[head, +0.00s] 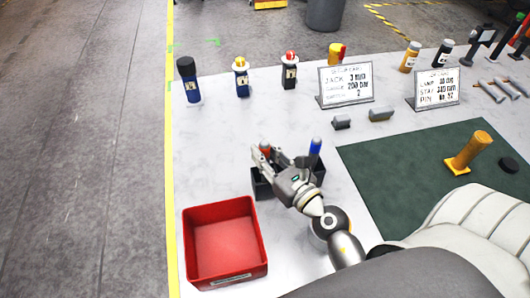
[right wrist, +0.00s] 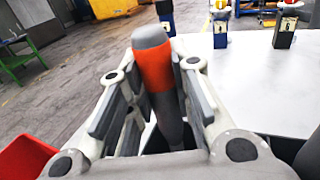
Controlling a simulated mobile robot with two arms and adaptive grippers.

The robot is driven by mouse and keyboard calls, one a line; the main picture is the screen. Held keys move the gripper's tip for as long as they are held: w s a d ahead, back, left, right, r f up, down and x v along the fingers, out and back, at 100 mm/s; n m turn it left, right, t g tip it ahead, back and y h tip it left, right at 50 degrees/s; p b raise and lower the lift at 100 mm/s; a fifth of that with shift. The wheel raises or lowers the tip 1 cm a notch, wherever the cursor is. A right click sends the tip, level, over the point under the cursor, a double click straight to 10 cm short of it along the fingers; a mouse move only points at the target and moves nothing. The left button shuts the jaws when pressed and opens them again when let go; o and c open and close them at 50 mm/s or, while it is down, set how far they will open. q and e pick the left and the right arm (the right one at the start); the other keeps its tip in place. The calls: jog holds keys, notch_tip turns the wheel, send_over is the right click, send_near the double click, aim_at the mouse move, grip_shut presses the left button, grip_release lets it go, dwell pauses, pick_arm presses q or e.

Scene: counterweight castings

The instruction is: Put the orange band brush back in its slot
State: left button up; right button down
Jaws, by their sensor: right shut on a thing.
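The orange band brush (right wrist: 155,68) has a grey top and a broad orange band, and stands close to upright between the fingers of my right gripper (right wrist: 150,100). In the head view its orange part (head: 265,147) shows just past the fingers. My right gripper (head: 276,158) is shut on it, over the dark holder (head: 262,188). A blue-topped brush (head: 315,151) stands at the holder's right end. The lower end of the orange band brush is hidden, so I cannot tell whether it is in a slot. My left gripper is not in view.
A red bin (head: 225,243) stands left of the holder, near the yellow table edge. Bottles (head: 188,80) and two cards (head: 346,85) stand behind. A green mat (head: 400,165) with an orange-yellow post (head: 468,150) lies to the right.

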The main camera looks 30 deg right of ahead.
jog(key=shift+f+b, duration=0.85)
jog(key=shift+f, duration=0.35)
jog(key=c, duration=1.2)
grip_release()
jog(key=shift+s, duration=0.1)
